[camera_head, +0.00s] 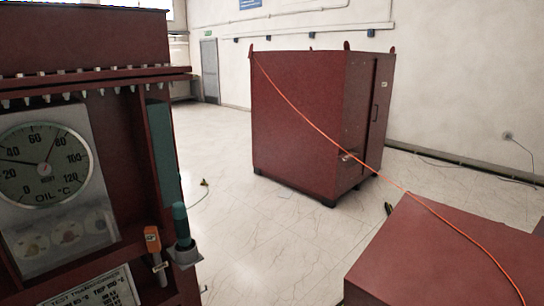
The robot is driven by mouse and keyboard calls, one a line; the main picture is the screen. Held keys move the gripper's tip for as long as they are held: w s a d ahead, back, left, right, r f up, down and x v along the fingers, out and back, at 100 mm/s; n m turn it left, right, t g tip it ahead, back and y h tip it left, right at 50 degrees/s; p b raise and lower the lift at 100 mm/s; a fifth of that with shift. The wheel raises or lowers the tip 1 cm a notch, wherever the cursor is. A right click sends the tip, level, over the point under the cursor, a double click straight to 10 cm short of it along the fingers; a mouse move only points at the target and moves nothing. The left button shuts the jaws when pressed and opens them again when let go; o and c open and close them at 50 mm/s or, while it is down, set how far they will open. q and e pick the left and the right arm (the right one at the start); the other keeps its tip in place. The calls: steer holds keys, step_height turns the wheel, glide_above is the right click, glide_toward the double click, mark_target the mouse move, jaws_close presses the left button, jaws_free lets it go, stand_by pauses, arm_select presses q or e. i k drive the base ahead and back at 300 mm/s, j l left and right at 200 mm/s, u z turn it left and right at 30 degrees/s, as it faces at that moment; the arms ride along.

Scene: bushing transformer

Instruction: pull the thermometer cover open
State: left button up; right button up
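The oil thermometer (43,163) is a round dial marked OIL °C, on a pale plate in a dark red cabinet at the left edge. Part of the dial is cut off by the picture's edge. A narrow teal-green panel (163,155) stands upright at the cabinet's right side; I cannot tell whether it is the cover. Neither of my grippers is in view.
A teal cylinder (181,224) on a grey bracket and an orange fitting (153,239) stick out at the cabinet's lower right. A large red cabinet (298,123) stands beyond. A red box (450,262) fills the lower right, with an orange cable (448,222) across it. Pale floor (262,245) lies open between.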

mark_target(112, 237)
steer(key=u, duration=1.4)
